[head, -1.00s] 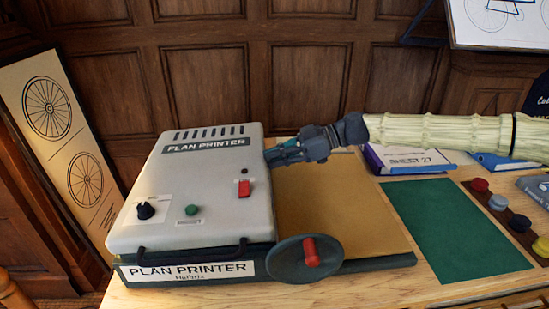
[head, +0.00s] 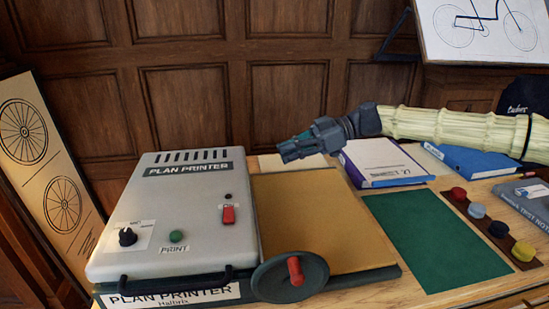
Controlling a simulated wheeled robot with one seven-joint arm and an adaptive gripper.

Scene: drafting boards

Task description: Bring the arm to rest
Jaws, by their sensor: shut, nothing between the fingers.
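My gripper (head: 287,154) is at the end of my pale ribbed arm, which reaches in from the right edge. The gripper is shut and empty, pointing left. It shows above the back of the tan bed of the plan printer, right of the printer's grey lid. The plan printer (head: 190,210) stands on the wooden table with its grey lid down. The lid carries a red switch (head: 228,214), a green print button (head: 176,236) and a black knob (head: 128,237). I cannot tell the exact gap between the gripper and the table.
A white and purple box (head: 385,160) lies just right of my gripper, below my arm, with a blue binder (head: 468,160) beyond. A green mat (head: 435,240) lies clear at the front right. A strip (head: 480,222) with several coloured knobs is beside it. A handwheel (head: 290,277) sticks out in front.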

